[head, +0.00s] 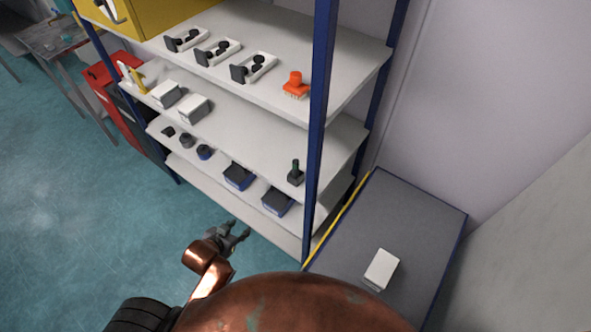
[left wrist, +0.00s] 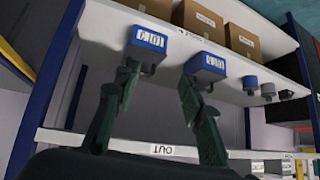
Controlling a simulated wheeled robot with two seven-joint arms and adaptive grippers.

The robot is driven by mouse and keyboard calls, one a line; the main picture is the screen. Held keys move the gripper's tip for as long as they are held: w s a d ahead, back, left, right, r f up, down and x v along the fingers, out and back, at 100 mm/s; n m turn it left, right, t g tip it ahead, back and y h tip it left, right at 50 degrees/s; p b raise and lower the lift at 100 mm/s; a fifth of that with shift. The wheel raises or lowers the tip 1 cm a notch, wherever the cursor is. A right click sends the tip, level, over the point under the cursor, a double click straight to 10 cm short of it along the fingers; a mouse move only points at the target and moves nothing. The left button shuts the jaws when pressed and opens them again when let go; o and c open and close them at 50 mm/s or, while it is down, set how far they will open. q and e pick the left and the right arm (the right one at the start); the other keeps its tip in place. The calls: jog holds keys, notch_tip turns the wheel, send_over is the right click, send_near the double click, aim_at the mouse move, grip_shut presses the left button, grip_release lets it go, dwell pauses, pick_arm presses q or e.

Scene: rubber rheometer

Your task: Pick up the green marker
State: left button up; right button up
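I cannot make out a green marker for certain in either view. A small upright dark object with a greenish top (head: 295,172) stands on a lower shelf near the front blue post in the head view; it is too small to identify. My left gripper (head: 240,233) is in front of the shelf unit, low and apart from the shelves. In the left wrist view its two dark fingers (left wrist: 162,75) are spread with nothing between them. Blue labelled bins (left wrist: 148,42) show beyond the fingertips. My right gripper is in neither view.
A grey-topped cabinet (head: 395,222) with a white box (head: 381,269) stands at right. The floor (head: 90,220) at left is clear.

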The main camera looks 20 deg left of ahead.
pick_arm(q)
jog(key=w+d+r+m+t+h, duration=0.2)
jog(key=w+d+r+t+h, duration=0.3)
jog(key=w+r, duration=0.4)
jog(key=m+t+h, duration=0.1)
jog(key=m+h, duration=0.2)
jog(key=h, duration=0.2)
send_near(294, 169)
jog(key=w+a+x, duration=0.1)
jog(key=x, duration=0.7)
jog(key=p+x, duration=0.1)
jog(key=x, duration=0.1)
jog(key=shift+s+d+f, duration=0.3)
jog(key=shift+d+f, duration=0.1)
jog(key=shift+w+d+f, duration=0.1)
jog(key=shift+w+d, duration=0.15)
jog(key=shift+w, duration=0.15)
jog(key=shift+c, duration=0.7)
grip_shut()
